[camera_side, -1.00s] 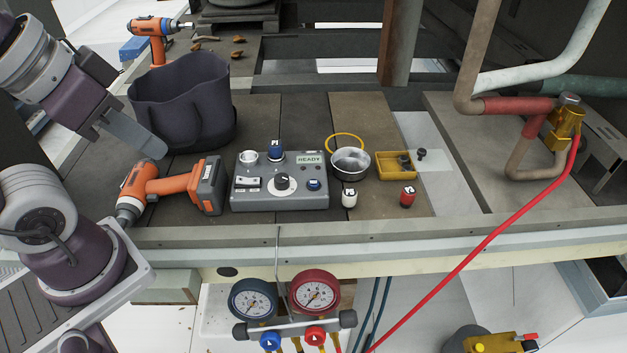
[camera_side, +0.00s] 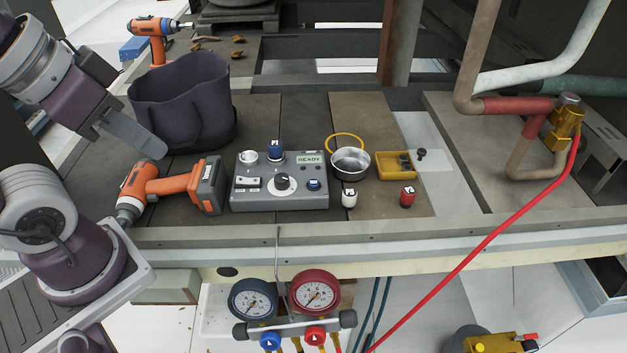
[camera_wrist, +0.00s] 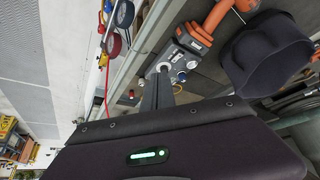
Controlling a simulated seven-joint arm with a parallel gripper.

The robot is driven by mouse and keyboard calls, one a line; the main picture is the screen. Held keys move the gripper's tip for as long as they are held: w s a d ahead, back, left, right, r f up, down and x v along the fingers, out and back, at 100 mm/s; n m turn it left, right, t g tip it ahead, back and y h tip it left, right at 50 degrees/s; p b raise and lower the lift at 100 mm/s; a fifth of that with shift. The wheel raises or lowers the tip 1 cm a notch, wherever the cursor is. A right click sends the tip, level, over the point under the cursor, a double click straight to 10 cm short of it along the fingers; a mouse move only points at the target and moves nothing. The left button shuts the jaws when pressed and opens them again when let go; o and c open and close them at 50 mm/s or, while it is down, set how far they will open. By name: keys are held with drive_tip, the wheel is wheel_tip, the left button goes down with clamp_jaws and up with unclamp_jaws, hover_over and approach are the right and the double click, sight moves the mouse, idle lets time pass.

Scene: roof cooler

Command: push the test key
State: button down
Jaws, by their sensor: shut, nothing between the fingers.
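A grey control box (camera_side: 280,203) stands on the dark boards in the middle of the side view. It has a small READY display (camera_side: 310,160), a dark round dial (camera_side: 282,183) on a white disc, a white switch (camera_side: 248,183) and a blue key (camera_side: 314,184) at the lower right. A blue-capped part (camera_side: 276,150) and a pale round part stand at its back edge. I cannot read which one is marked test. My gripper (camera_side: 158,148) is shut and empty, up and left of the box, in front of the dark bag. The wrist view shows the box (camera_wrist: 188,42) beyond my fingers (camera_wrist: 158,88).
A dark bag (camera_side: 185,105) and an orange drill (camera_side: 165,187) lie left of the box. A metal bowl (camera_side: 350,163), a yellow tray (camera_side: 395,166), a white canister (camera_side: 349,198) and a red canister (camera_side: 408,196) are on the right. Gauges (camera_side: 283,296) hang below the front rail.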

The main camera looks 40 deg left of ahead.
idle(0.4)
drive_tip(key=w+a+r+m+t+y, duration=0.1)
drive_tip(key=w+a+m+t, duration=0.15)
drive_tip(key=w, duration=0.65)
drive_tip(key=w+a+m+t+y, duration=0.1)
drive_tip(key=w+a+m+y, duration=0.2)
drive_tip(key=w, duration=0.5)
drive_tip(key=m+g+h, duration=0.2)
drive_tip(key=m+h, duration=0.8)
drive_tip(key=m, duration=0.2)
hover_over(314, 184)
drive_tip(key=a, duration=0.1)
wheel_tip(314, 184, down, 10)
drive_tip(key=f, duration=0.1)
drive_tip(key=shift+s+r+n, duration=0.2)
drive_tip(key=shift+r+n, duration=0.1)
drive_tip(key=shift+n, duration=0.05)
drive_tip(key=shift+f, duration=4.4)
